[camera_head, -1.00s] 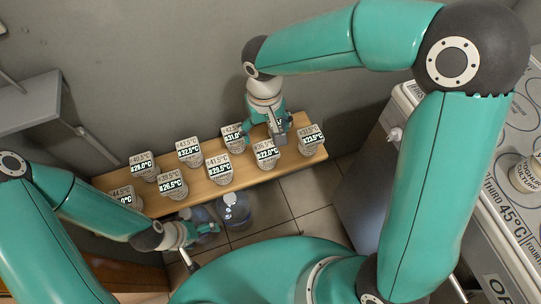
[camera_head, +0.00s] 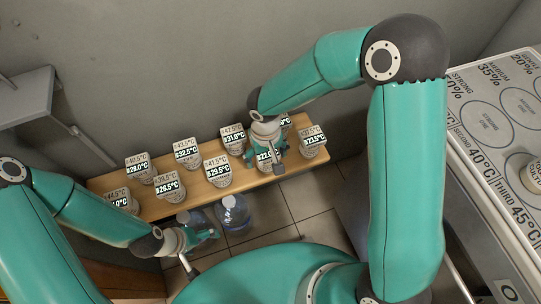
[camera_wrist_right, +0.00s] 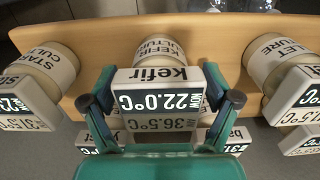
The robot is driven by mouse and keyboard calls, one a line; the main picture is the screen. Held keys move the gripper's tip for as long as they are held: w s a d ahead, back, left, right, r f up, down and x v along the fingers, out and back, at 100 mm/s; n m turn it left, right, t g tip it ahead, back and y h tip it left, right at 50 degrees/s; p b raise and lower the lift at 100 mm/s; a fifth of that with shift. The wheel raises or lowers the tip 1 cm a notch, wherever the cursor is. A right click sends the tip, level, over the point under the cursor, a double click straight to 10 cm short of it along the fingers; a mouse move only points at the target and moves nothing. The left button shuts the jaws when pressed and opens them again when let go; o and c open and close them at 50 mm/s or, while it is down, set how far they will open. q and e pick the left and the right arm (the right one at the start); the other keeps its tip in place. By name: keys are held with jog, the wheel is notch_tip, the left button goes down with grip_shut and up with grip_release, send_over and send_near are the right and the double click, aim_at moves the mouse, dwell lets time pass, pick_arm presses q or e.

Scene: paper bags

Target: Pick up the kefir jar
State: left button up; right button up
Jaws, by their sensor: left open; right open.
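The kefir jar (camera_wrist_right: 158,48) stands on a wooden shelf, with its black display (camera_wrist_right: 160,92) reading 22.0°C. In the head view the display (camera_head: 265,157) is partly hidden by my right gripper (camera_head: 265,163), which is above the jar. In the right wrist view the picture is upside down, and my right gripper (camera_wrist_right: 161,104) is open, with one finger on each side of the display. I cannot tell whether the fingers touch anything. My left gripper (camera_head: 198,250) is open and empty, low in front of the shelf.
Several similar jars with displays stand in two rows on the wooden shelf (camera_head: 157,208), close on both sides of the kefir jar. Water bottles (camera_head: 234,212) stand on the floor. A counter (camera_head: 490,160) with marked circles and a jar (camera_head: 534,174) is at right.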

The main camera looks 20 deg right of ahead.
jog(key=c, duration=1.4)
jog(key=shift+r, duration=0.1)
jog(key=shift+c, duration=0.2)
